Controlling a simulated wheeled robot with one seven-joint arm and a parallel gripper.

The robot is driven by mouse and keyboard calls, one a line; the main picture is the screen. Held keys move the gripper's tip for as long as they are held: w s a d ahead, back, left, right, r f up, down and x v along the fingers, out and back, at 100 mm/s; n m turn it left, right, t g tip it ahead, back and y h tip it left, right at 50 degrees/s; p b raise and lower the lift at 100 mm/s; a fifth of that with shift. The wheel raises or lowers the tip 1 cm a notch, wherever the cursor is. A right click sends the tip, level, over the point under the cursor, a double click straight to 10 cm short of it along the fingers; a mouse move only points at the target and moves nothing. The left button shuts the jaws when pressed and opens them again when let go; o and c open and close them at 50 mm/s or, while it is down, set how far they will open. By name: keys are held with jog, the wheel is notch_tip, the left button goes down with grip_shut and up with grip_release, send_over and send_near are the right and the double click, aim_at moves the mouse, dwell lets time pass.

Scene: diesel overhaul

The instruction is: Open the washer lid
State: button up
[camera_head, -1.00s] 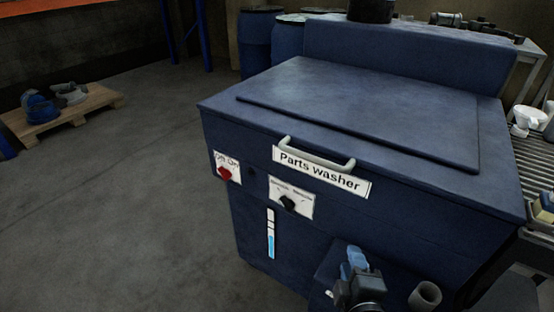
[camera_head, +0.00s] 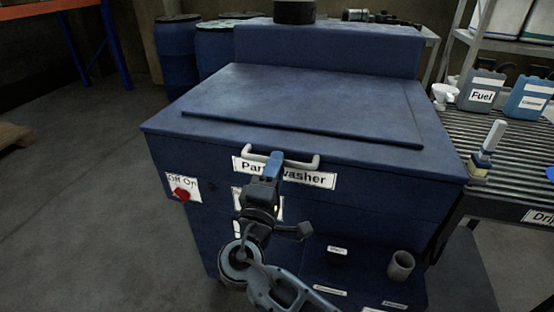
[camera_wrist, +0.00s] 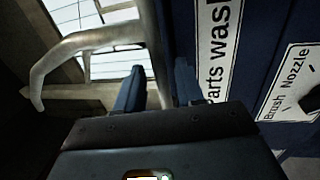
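The parts washer is a dark blue cabinet, and its flat lid (camera_head: 310,95) is down. The pale bar handle (camera_head: 306,164) is on the front edge, above the "Parts washer" label (camera_head: 310,179). My gripper (camera_head: 271,160) is at the handle's left part and hides some of the handle and label. In the wrist view the two blue fingers of my gripper (camera_wrist: 158,88) stand apart, so it is open. The handle (camera_wrist: 75,46) curves in front of them, and a pale strip shows between them. I cannot tell whether the fingers touch it.
A red off/on switch (camera_head: 181,195) is left of my arm. A grey cup-like holder (camera_head: 401,265) is at the lower right front.

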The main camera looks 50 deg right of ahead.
jog(key=shift+x, duration=1.15)
grip_shut()
